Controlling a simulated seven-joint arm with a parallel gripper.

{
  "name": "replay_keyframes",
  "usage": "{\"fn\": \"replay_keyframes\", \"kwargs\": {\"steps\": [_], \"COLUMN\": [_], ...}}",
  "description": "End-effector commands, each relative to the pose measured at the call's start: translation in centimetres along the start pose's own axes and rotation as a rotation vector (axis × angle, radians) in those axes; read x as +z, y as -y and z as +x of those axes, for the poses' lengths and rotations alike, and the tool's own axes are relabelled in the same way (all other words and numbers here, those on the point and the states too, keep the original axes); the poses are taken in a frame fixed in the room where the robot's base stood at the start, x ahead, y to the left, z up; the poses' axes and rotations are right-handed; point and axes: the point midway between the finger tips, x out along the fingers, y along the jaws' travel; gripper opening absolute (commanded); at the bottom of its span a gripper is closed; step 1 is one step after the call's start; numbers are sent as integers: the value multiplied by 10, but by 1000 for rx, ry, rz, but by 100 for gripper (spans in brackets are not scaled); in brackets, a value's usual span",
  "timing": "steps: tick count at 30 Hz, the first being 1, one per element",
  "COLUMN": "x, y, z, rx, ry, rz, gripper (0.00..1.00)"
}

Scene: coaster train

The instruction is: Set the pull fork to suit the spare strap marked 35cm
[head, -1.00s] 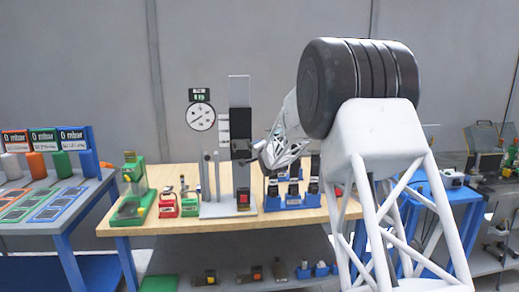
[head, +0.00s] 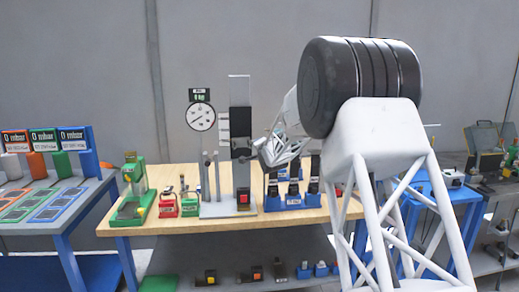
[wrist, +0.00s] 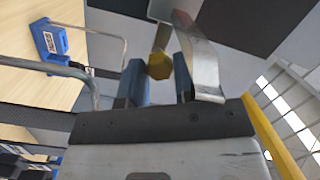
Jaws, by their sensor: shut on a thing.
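The test stand (head: 239,92) is an upright grey and black column on the wooden bench. A dark carriage (head: 241,150), possibly the pull fork, sits partway up it, beside a marked scale (head: 223,126). My gripper (head: 257,146) is at the right side of this carriage. In the wrist view, the blue-tipped fingers of my gripper (wrist: 158,82) are shut on a yellow knob (wrist: 159,66). A curved metal piece (wrist: 200,62) stands close by the right finger. The carriage's far side is hidden, and I cannot make out a strap marked 35cm.
Red and green devices (head: 168,206) stand left of the column, blue holders (head: 292,200) right. A bent metal rod (wrist: 96,84) passes near my gripper. A green stand (head: 133,190) is at the bench's left end.

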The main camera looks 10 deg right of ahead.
Motion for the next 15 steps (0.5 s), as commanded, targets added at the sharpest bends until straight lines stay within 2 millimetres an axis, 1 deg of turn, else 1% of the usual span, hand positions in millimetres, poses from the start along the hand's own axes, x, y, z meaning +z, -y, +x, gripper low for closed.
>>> {"fn": "replay_keyframes", "kwargs": {"steps": [1,7,10,15], "x": [-7,-24,-28,-28], "y": [12,45,52,53], "z": [0,0,0,0], "rx": [-6,-6,-4,-3], "ry": [-4,-4,-3,-3], "rz": [-1,-1,-1,0], "gripper": [0,0,0,0]}}
